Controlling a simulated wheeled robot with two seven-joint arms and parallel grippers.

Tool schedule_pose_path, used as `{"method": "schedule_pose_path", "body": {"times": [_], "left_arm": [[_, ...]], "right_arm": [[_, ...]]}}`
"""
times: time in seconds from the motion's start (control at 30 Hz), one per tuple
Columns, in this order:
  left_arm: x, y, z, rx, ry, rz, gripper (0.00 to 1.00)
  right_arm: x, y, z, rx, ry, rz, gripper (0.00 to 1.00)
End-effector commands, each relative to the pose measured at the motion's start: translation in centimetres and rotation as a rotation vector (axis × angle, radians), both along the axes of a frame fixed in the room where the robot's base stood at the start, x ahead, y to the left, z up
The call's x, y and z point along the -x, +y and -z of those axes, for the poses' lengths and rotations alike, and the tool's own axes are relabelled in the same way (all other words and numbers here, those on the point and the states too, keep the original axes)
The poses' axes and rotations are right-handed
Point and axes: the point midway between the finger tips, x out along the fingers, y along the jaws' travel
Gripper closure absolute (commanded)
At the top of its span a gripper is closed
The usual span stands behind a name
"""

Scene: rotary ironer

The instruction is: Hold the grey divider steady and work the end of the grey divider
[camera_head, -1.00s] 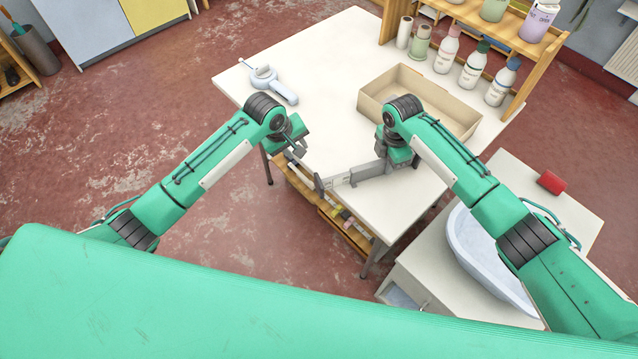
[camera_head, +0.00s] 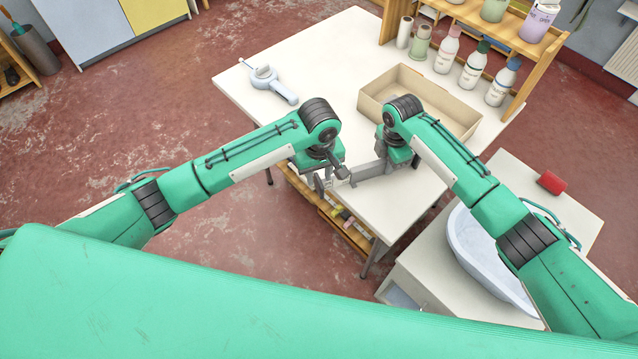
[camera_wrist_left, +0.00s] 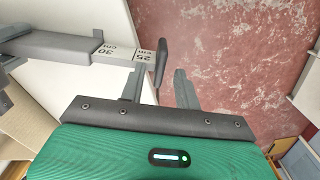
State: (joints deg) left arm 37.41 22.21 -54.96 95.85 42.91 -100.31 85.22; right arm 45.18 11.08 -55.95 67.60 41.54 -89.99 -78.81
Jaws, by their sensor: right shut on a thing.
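The grey divider (camera_head: 368,172) is a long bar held level over the front edge of the white table. My right gripper (camera_head: 383,158) is shut on it near its right part. In the left wrist view the divider (camera_wrist_left: 60,47) carries a pale band marked 30 cm and 25 cm, and a dark upright plate (camera_wrist_left: 161,62) stands at its end. My left gripper (camera_head: 334,181) is at this end. Its fingers (camera_wrist_left: 158,90) are apart, with the end plate between them in the picture; I cannot tell whether they touch it.
On the white table (camera_head: 325,60) are an open tan box (camera_head: 440,115) and a pale blue handled tool (camera_head: 272,84). Bottles (camera_head: 472,68) stand by the wooden rack at the back right. A basin (camera_head: 478,262) is on the right. The table's middle is clear.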

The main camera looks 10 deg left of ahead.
Motion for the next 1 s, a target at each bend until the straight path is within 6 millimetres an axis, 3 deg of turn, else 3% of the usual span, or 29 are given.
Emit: {"method": "schedule_pose_path", "body": {"times": [0.1, 0.3, 0.67, 0.83, 1.0], "left_arm": [[0.0, 0.0, 2.2, -0.001, 0.002, -0.001, 0.67], [0.0, 0.0, 4.5, -0.001, -0.001, 0.001, 0.67], [0.0, 0.0, 5.1, 0.001, -0.002, 0.001, 0.67], [0.0, 0.0, 5.1, 0.001, -0.002, 0.001, 0.97], [0.0, 0.0, 5.1, 0.001, -0.002, 0.001, 1.00]], "right_arm": [[0.0, 0.0, 0.0, 0.000, 0.000, 0.000, 1.00], [0.0, 0.0, 0.0, 0.000, 0.000, 0.000, 1.00], [0.0, 0.0, 0.0, 0.000, 0.000, 0.000, 1.00], [0.0, 0.0, 0.0, 0.000, 0.000, 0.000, 1.00], [0.0, 0.0, 0.0, 0.000, 0.000, 0.000, 1.00]]}}
